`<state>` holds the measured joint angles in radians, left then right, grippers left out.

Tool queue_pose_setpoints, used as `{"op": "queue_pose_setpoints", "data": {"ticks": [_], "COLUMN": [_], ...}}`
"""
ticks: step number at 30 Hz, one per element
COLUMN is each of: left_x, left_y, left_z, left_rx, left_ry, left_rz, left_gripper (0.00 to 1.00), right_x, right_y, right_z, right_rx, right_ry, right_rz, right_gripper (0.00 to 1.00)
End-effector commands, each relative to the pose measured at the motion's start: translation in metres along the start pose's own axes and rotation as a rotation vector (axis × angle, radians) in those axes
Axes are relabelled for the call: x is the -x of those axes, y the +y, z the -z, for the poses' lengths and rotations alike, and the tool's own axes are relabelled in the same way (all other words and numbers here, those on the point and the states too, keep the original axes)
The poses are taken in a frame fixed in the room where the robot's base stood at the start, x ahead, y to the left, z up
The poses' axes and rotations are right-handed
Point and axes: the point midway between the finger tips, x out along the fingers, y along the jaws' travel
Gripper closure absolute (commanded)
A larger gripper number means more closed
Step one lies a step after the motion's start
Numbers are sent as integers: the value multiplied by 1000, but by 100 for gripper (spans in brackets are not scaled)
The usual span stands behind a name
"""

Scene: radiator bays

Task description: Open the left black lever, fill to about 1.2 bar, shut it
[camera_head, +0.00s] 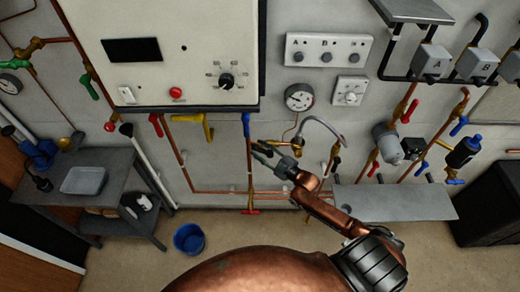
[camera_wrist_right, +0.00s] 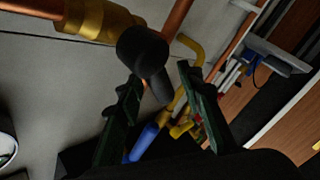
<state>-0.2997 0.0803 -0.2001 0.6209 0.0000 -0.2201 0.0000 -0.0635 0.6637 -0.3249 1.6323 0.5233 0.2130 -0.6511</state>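In the right wrist view a black lever (camera_wrist_right: 148,58) sits on a brass valve (camera_wrist_right: 98,20) by a copper pipe. My right gripper (camera_wrist_right: 158,74) is open, its two dark fingers spread to either side of the lever's hanging end. Whether a finger touches it I cannot tell. In the head view my right gripper (camera_head: 262,150) is below the boiler, left of the braided hose (camera_head: 322,121). A second black lever (camera_head: 336,161) shows at the hose's right end. The round gauge (camera_head: 299,97) is above; its reading is too small to tell. My left gripper is out of view.
The white boiler (camera_head: 160,50) overhangs at upper left, with a yellow lever (camera_head: 207,128) and blue lever (camera_head: 246,124) beneath. A grey shelf (camera_head: 395,203) stands right of the gripper. A blue bucket (camera_head: 189,239) is on the floor.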

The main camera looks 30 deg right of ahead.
Motion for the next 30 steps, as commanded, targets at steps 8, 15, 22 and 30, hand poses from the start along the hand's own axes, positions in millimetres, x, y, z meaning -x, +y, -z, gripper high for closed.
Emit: {"op": "queue_pose_setpoints", "data": {"ticks": [8,15,22,30], "left_x": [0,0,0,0], "left_y": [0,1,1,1], "left_z": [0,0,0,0], "left_rx": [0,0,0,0], "left_ry": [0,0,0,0], "left_rz": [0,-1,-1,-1], "left_gripper": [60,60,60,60], "right_x": [-3,-3,-3,-3], "right_y": [0,0,0,-1], "right_z": [0,0,0,0], "right_rx": [0,0,0,0], "right_ry": [0,0,0,0], "right_rz": [1,0,0,0], "right_gripper": [66,79,95,100]}}
